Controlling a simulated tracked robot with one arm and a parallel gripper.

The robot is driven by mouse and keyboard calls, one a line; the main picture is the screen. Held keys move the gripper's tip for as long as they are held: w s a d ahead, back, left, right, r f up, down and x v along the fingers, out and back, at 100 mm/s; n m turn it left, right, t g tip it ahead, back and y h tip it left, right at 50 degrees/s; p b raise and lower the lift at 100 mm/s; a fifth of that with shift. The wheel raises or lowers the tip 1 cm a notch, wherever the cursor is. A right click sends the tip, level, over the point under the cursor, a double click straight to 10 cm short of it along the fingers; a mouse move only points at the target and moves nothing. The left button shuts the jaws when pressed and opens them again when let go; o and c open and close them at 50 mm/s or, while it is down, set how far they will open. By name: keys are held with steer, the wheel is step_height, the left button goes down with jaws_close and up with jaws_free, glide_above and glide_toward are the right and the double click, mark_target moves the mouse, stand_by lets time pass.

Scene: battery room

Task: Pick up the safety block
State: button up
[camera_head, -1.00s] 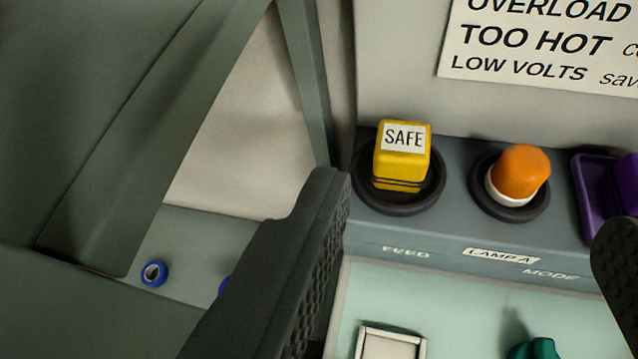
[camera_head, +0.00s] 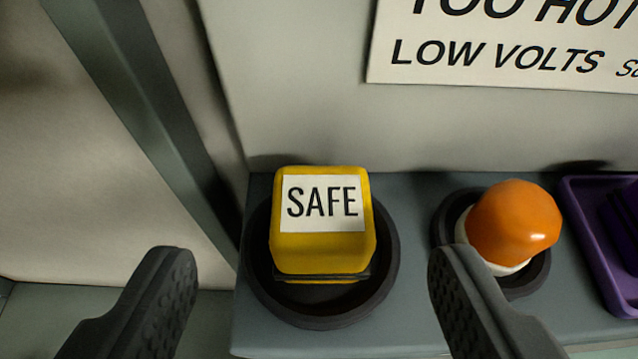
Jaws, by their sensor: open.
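The safety block (camera_head: 322,246) is a yellow cube with rounded edges and a white label reading SAFE. It sits upright in a round black holder (camera_head: 322,312) on a grey shelf. My gripper (camera_head: 312,275) is open and empty. Its left finger is to the left of the block and its right finger to the right, both apart from it and nearer the camera. The block lies between the two fingers in the picture. The lowest part of the block is hidden in the holder.
An orange-capped lamp (camera_head: 515,222) with a white base stands in a black ring to the right, partly behind my right finger. A purple tray (camera_head: 590,240) is at the far right. A white sign (camera_head: 500,50) hangs on the wall behind. A grey-green post (camera_head: 150,110) rises at left.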

mark_target(323, 213)
steer(key=shift+d+p+x, duration=0.2)
steer(key=shift+p+x, duration=0.15)
steer(key=shift+x, duration=3)
steer(key=shift+s+f, duration=0.1)
steer(key=c, duration=1.1)
